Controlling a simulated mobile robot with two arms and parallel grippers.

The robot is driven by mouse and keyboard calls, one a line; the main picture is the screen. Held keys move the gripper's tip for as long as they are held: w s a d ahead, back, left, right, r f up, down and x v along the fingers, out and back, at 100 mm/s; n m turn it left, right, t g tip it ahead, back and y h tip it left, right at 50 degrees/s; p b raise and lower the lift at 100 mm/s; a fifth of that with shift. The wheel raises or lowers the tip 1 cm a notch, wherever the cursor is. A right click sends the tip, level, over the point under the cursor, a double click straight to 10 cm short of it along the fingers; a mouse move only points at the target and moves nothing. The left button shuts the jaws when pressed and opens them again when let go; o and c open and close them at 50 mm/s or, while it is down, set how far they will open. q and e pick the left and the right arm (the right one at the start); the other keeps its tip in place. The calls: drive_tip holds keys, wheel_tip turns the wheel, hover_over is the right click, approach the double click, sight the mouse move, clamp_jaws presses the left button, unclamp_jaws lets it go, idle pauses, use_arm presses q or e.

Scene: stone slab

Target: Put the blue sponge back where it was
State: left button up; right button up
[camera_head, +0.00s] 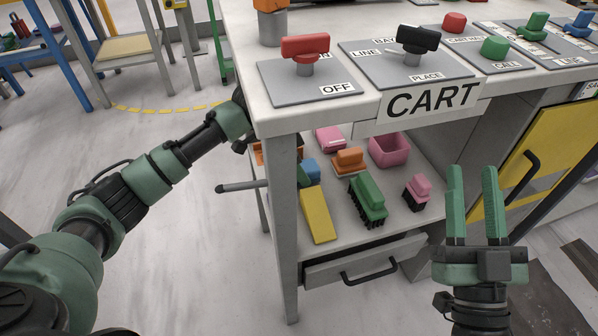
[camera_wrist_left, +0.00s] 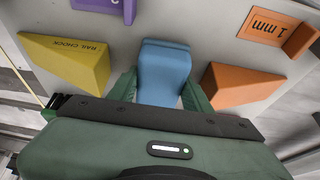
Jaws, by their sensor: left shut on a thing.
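The blue sponge (camera_wrist_left: 165,72) is between the two green fingers of my left gripper (camera_wrist_left: 162,92) in the left wrist view, and the gripper is shut on it. In the head view, a small part of the blue sponge (camera_head: 311,171) shows over the cart's lower shelf, just behind a yellow wedge (camera_head: 317,214). My left arm reaches in past the cart's left side there, and the tabletop and leg hide its gripper. I cannot tell whether the sponge touches the shelf. My right gripper (camera_head: 474,205) is open and empty, in front of the cart at the right.
A green brush (camera_head: 368,198), an orange block (camera_head: 349,160) and a pink bin (camera_head: 390,150) share the shelf. The cart leg (camera_head: 285,220) stands close to my left arm.

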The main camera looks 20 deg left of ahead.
use_arm(q)
drive_tip(key=shift+f, duration=0.15)
use_arm(e)
drive_tip(key=shift+s+r+t, duration=0.25)
drive_tip(key=shift+r+t, duration=0.05)
drive_tip(key=shift+r, duration=0.1)
use_arm(q)
drive_tip(key=o, duration=1.3)
use_arm(e)
drive_tip(key=shift+w+f, duration=0.15)
drive_tip(key=shift+f, duration=0.1)
